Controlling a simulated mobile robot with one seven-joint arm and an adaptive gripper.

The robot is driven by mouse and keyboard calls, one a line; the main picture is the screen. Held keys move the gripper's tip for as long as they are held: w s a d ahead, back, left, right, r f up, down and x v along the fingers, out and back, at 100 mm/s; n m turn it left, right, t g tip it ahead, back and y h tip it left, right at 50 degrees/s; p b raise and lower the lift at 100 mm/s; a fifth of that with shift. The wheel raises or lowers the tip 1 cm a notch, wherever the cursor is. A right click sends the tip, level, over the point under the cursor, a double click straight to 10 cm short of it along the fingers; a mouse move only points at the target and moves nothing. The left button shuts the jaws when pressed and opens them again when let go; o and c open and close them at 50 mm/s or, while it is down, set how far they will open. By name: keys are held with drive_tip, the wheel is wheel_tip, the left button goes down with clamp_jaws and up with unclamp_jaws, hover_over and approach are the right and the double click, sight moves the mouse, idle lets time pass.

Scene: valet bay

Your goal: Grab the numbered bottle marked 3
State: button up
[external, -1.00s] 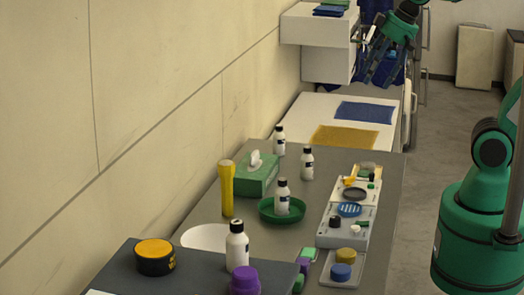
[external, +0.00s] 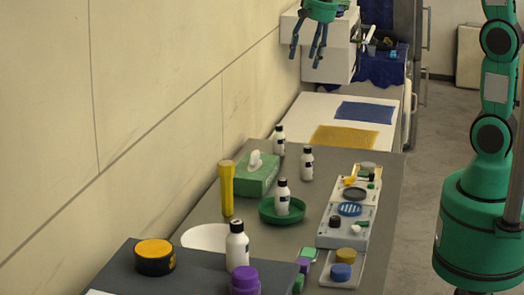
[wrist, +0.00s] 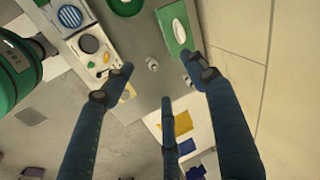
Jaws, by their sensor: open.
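Several white bottles with black caps stand upright on the grey table; their numbers are too small to read, so I cannot tell which is marked 3. One bottle (external: 279,141) is at the far edge by the wall, another (external: 307,165) to its right, one (external: 283,199) in a green round tray (external: 264,214), and one (external: 237,249) nearest the camera. My gripper (external: 306,52) is open and empty, high beyond the table's far end. In the wrist view, a bottle (wrist: 152,64) shows between the spread fingers of my gripper (wrist: 160,72), well apart from them.
A green tissue box (external: 257,178) and yellow flashlight (external: 227,190) stand along the wall side. A grey organizer (external: 335,240) with small items lines the right side. A white surface with a yellow cloth (external: 345,137) and blue cloth (external: 364,112) lies beyond.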

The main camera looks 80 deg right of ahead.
drive_tip(key=w+d+f+m+p, duration=0.2)
drive_tip(key=w+d+f+m, duration=0.25)
drive_tip(key=w+d, duration=0.4)
drive_tip(key=m+g+p, duration=0.3)
drive_tip(key=m+p, duration=0.1)
drive_tip(key=m, duration=0.7)
hover_over(280, 142)
drive_tip(key=w+d, duration=0.1)
drive_tip(key=d, duration=0.1)
drive_tip(key=shift+y, duration=0.4)
drive_tip(key=f, duration=2.3)
drive_tip(key=shift+a+f, duration=0.1)
drive_tip(key=shift+a, duration=0.15)
drive_tip(key=shift+d+f+m, duration=0.25)
drive_tip(key=shift+d+f, duration=0.05)
drive_tip(key=shift+f, duration=0.05)
drive_tip(key=shift+f, duration=4.3)
drive_tip(key=shift+f, duration=0.1)
drive_tip(key=shift+s+f, duration=0.15)
drive_tip(key=shift+f, duration=2.35)
